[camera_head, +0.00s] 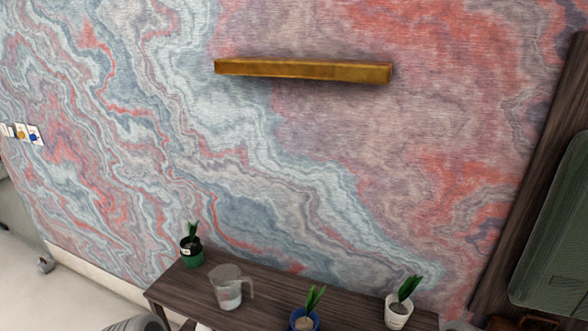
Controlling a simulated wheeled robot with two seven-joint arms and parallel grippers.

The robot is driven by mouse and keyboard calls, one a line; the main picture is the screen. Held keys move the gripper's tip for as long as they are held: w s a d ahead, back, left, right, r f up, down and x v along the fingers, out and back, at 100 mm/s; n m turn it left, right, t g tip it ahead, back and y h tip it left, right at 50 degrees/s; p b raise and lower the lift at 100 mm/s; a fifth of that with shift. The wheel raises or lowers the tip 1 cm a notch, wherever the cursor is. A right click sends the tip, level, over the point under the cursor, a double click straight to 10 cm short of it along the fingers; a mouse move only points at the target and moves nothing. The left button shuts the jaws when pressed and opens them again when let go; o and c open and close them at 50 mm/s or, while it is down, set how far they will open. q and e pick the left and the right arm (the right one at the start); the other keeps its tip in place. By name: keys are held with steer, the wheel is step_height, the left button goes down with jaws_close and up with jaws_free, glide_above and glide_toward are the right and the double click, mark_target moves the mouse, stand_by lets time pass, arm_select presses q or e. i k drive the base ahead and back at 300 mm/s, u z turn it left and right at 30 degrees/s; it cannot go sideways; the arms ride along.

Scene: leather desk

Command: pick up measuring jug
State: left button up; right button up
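A clear measuring jug (228,289) with a handle on its right side stands upright on a dark wooden table (262,284) in the lower middle of the head view. Its lower part looks clear and greyish; whether it holds liquid, I cannot tell. Nothing is touching the jug. Neither of my grippers shows in this view.
Potted plants share the table: a green pot (190,250) left of the jug, a blue pot (304,318) to the right at the front, and a white pot (398,312) further right. A wooden shelf (303,70) is on the patterned wall above. A green panel (555,240) stands at right.

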mark_target(229, 298)
steer(key=z, duration=3.2)
steer(key=k, duration=1.55)
steer(key=u, duration=1.55)
steer(key=i, duration=0.45)
steer(key=z, duration=0.05)
